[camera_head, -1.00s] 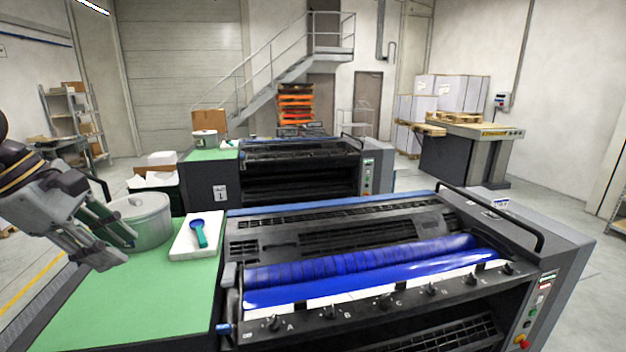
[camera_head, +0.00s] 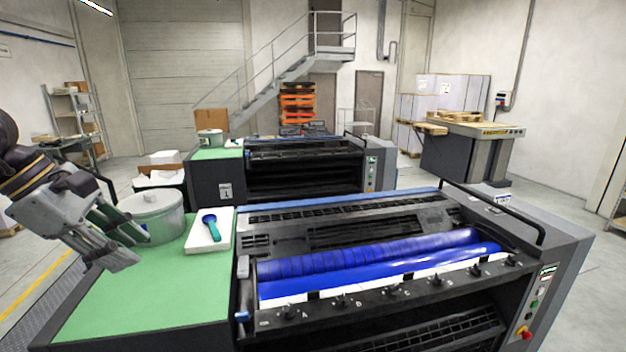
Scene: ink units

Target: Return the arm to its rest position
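My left gripper (camera_head: 132,253) is in the head view at the left, above the green table top (camera_head: 150,300) and in front of a grey lidded tub (camera_head: 165,222). Its two fingers are apart, with nothing visible between them, and they overlap the tub's left side in the picture. I cannot tell whether they touch it. My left arm comes in from the left edge. My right gripper is out of view.
A white tray (camera_head: 222,240) with a blue-headed, green-handled tool (camera_head: 211,228) lies right of the tub. The near press (camera_head: 350,228), with a blue ink roller (camera_head: 370,257), fills the right. A second press (camera_head: 300,170) stands behind. Floor is clear at the right.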

